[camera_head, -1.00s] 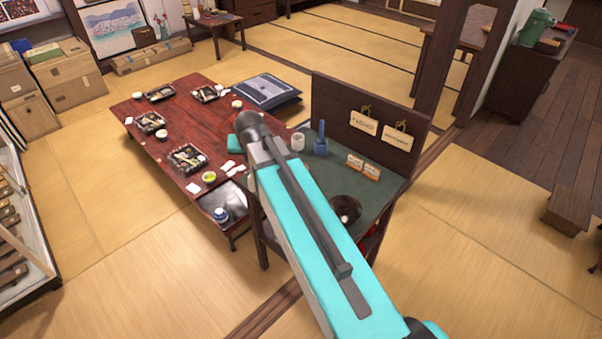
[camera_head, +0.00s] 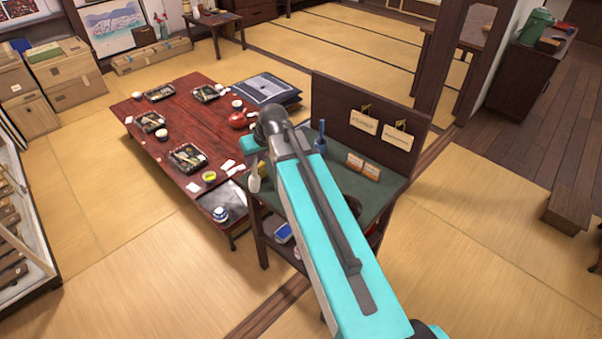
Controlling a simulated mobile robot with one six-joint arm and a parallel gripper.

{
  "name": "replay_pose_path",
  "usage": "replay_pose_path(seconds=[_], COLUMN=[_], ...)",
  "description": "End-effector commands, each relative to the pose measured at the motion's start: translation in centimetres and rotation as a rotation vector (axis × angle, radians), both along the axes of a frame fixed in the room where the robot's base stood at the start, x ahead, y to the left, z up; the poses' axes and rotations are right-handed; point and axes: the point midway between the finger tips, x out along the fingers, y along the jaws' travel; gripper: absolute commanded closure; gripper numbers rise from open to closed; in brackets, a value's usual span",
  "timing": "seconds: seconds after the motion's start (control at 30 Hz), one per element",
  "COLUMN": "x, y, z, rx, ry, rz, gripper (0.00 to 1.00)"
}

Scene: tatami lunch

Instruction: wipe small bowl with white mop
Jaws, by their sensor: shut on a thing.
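My arm reaches across the green-topped stand (camera_head: 392,185) and its end bends down at the stand's left edge. My gripper (camera_head: 261,165) shows only in part below the wrist and is shut on a pale, whitish thing, which looks like the white mop (camera_head: 254,183). The mop hangs down beside the stand's left edge. The mop and this bowl are apart in the picture. My fingers are too small to make out.
The red table (camera_head: 185,110) holds several black food trays, small cups, a red pot (camera_head: 238,120) and a green-filled cup (camera_head: 209,176). Tatami lies clear in front.

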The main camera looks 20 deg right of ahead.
Motion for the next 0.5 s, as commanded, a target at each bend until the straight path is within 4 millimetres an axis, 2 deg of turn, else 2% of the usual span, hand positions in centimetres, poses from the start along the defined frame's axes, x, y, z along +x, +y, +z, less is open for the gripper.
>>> replay_pose_path(seconds=[0.5], x=[0.07], y=[-0.38], z=[-0.09], rx=[0.0], ry=[0.0], rz=[0.291], gripper=[1.0])
